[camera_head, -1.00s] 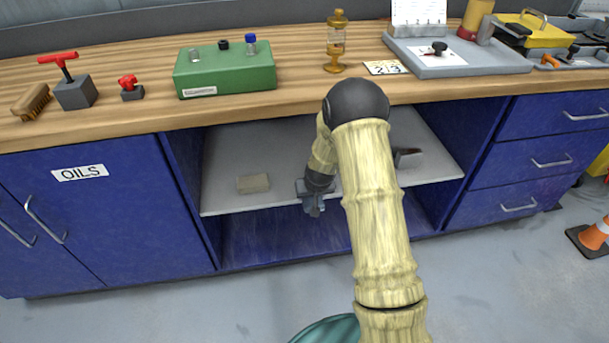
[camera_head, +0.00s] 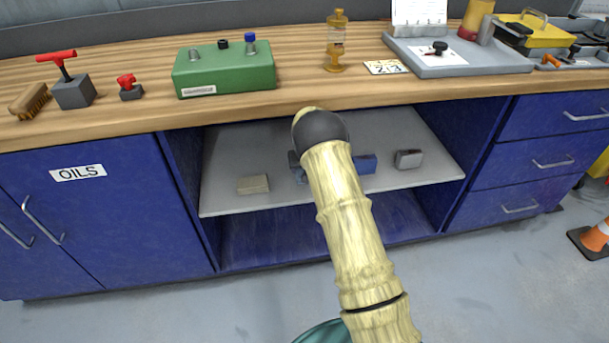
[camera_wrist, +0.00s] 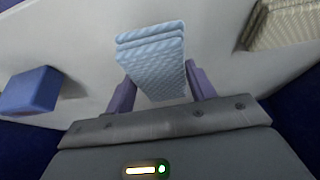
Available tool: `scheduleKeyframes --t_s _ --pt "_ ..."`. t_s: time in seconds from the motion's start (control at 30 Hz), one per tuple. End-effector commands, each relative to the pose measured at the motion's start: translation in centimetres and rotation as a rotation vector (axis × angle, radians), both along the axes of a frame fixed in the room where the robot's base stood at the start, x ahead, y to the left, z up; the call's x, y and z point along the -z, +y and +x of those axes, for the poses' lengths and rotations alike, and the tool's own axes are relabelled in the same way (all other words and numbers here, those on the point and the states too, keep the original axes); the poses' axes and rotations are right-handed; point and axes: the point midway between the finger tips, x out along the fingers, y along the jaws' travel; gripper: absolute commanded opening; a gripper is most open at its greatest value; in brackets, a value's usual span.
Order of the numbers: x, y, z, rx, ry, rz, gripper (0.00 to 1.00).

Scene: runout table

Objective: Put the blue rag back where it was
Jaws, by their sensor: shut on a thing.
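The blue rag (camera_wrist: 152,55) is a light-blue, patterned folded cloth in the wrist view. It sits between the two fingers of my gripper (camera_wrist: 157,88), which is shut on it. In the head view my gripper (camera_head: 297,168) is inside the open shelf bay, mostly hidden behind my arm, and I cannot make out the rag there. The pale shelf (camera_head: 225,200) lies below. I cannot tell whether the rag touches it.
A beige folded cloth (camera_head: 252,184) lies on the shelf left of my gripper; it also shows in the wrist view (camera_wrist: 285,22). A darker blue block (camera_head: 364,164) and a grey block (camera_head: 408,159) are to the right. The worktop (camera_head: 300,100) overhangs the bay.

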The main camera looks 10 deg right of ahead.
Motion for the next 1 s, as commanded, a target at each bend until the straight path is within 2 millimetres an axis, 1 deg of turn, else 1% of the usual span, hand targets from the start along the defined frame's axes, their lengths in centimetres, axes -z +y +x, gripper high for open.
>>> scheduleKeyframes --t_s 0.17,0.27,0.4,0.47,0.73,0.83,0.87,0.9,0.97,1.0 --pt "0.1 0.0 0.0 0.0 0.0 0.0 0.33" --pt "1.0 0.0 -0.1 0.0 0.002 0.0 0.33" --pt "3.0 0.0 0.0 0.0 0.0 0.0 0.33" --pt "3.5 0.0 0.0 0.0 0.0 0.0 0.33" --pt "3.5 0.0 0.0 0.0 -0.001 0.0 0.33" --pt "3.8 0.0 0.0 0.0 -0.001 0.0 0.33" --pt "3.8 0.0 0.0 0.0 -0.001 0.0 0.57" --pt "3.7 0.0 0.0 0.0 -0.001 0.0 0.65" --pt "3.7 0.0 0.0 0.0 -0.001 0.0 0.76" --pt "3.7 0.0 0.0 0.0 -0.001 0.0 0.77"
